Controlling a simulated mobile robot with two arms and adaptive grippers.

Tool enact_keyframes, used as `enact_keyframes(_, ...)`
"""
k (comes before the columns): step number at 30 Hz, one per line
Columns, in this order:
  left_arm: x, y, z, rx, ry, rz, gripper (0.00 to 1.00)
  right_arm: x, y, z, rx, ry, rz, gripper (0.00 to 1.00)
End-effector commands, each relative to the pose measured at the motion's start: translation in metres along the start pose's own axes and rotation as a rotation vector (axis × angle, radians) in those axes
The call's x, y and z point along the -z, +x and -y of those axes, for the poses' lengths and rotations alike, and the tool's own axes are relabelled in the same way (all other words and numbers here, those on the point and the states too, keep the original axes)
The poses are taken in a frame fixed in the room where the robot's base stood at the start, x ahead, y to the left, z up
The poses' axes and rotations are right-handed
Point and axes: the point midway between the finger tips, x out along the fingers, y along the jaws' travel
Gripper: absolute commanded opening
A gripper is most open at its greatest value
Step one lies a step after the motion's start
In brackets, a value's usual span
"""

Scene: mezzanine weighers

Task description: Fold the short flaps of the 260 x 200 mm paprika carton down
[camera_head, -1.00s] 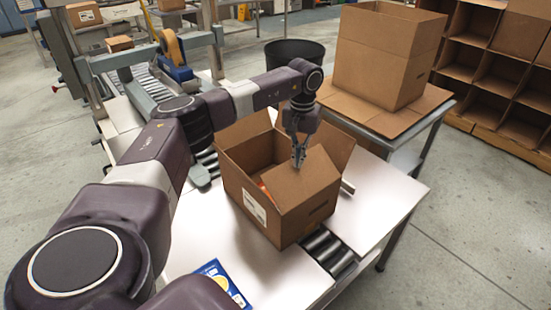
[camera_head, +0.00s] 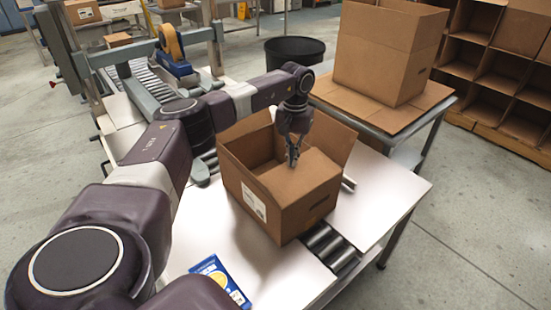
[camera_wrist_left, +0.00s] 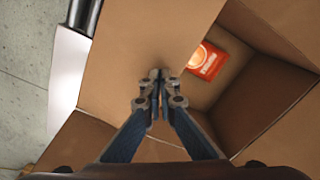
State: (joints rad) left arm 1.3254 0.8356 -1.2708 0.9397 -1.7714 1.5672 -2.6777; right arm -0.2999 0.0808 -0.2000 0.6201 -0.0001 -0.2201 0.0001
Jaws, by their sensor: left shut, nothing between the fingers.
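The brown paprika carton (camera_head: 262,205) stands upright on the work surface and rollers, with a white label on its left wall. Its near-right short flap (camera_head: 305,178) leans inward over the opening. A flap at the right back (camera_head: 336,137) stands up and outward, and part of the far flap (camera_head: 248,126) shows behind my arm. My left gripper (camera_head: 292,160) is shut and empty, its tips at the near flap's inner edge; contact is unclear. In the left wrist view the shut fingers (camera_wrist_left: 158,78) are over the flap, and an orange packet (camera_wrist_left: 207,60) shows inside the carton. My right gripper is not in view.
A larger open carton (camera_head: 385,55) stands on a side table (camera_head: 425,104) behind. A black bin (camera_head: 294,50) is at the back. A blue packet (camera_head: 222,281) lies on the near white surface (camera_head: 275,275). A tape dispenser (camera_head: 172,50) is at the upper left. Cardboard shelving is at right.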

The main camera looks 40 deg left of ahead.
Motion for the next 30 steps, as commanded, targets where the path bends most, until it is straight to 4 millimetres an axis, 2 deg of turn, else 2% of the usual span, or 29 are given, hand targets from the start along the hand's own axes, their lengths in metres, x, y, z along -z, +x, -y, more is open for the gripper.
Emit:
enact_keyframes(11, 0.0, 0.001, 0.0, 0.0, 0.0, 0.0, 0.0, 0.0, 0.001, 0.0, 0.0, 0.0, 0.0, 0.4)
enact_keyframes(28, 0.0, 0.018, 0.0, 0.0, 0.0, 0.001, 0.0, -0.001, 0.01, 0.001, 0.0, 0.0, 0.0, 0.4)
enact_keyframes(30, 0.0, 0.015, 0.0, 0.0, 0.0, 0.0, 0.0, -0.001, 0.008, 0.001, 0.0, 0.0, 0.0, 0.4)
